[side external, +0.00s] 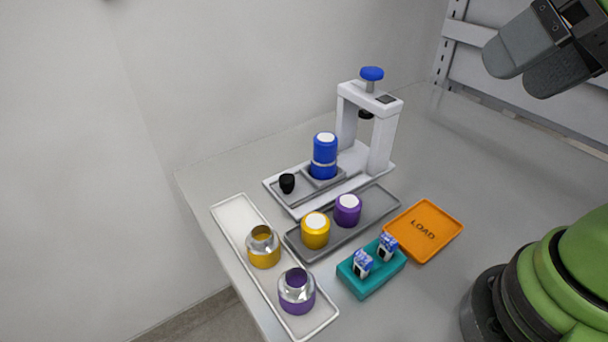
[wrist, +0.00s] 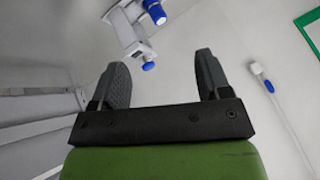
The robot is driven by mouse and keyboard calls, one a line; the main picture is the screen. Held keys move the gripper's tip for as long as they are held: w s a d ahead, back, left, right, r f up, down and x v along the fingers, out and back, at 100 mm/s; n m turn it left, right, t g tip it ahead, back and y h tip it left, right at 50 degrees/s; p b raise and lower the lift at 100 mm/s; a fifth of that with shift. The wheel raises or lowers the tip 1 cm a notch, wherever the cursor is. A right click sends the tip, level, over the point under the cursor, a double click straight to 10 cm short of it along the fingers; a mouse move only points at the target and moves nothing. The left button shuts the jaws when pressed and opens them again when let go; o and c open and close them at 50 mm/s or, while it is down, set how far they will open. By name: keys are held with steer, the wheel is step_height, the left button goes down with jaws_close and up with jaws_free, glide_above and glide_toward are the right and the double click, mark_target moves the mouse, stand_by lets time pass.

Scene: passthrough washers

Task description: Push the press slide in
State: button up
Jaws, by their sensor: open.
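The white press (side external: 384,140) stands on the table, with a blue knob (side external: 372,74) on top and a black plunger under its bridge. Its slide (side external: 302,194) sticks out to the front left of the bridge. A black handle (side external: 287,182) stands on the slide's outer end. A blue cylinder with a white top (side external: 324,155) stands upright on the slide, outside the bridge. My gripper (side external: 513,76) is open and empty, high at the upper right, well away from the press. The wrist view shows both fingers apart, the press (wrist: 128,22) and the blue cylinder (wrist: 155,12) beyond them.
A grey tray (side external: 347,229) holds yellow and purple capped cylinders. A white tray (side external: 233,213) holds two metal-topped pieces. A teal block (side external: 370,281) with two small items and an orange LOAD tray (side external: 423,230) stand nearby. The table right of the press is clear.

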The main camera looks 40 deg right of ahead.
steer(key=w, duration=0.3)
steer(key=w+m+g, duration=0.1)
steer(key=w, duration=0.2)
steer(key=w+a+g+h, duration=0.1)
steer(key=w, duration=0.2)
steer(key=shift+a+m, duration=0.1)
steer(key=shift+m, duration=0.2)
steer(key=shift+c, duration=0.7)
steer(key=m+g+h, duration=0.2)
steer(key=m+h, duration=0.1)
steer(key=h, duration=0.1)
glide_above(287, 178)
steer(key=s+a, duration=0.3)
step_height(287, 178, down, 20)
steer(key=x, duration=0.9)
steer(key=shift+w+d, duration=0.2)
steer(key=shift+d, duration=0.1)
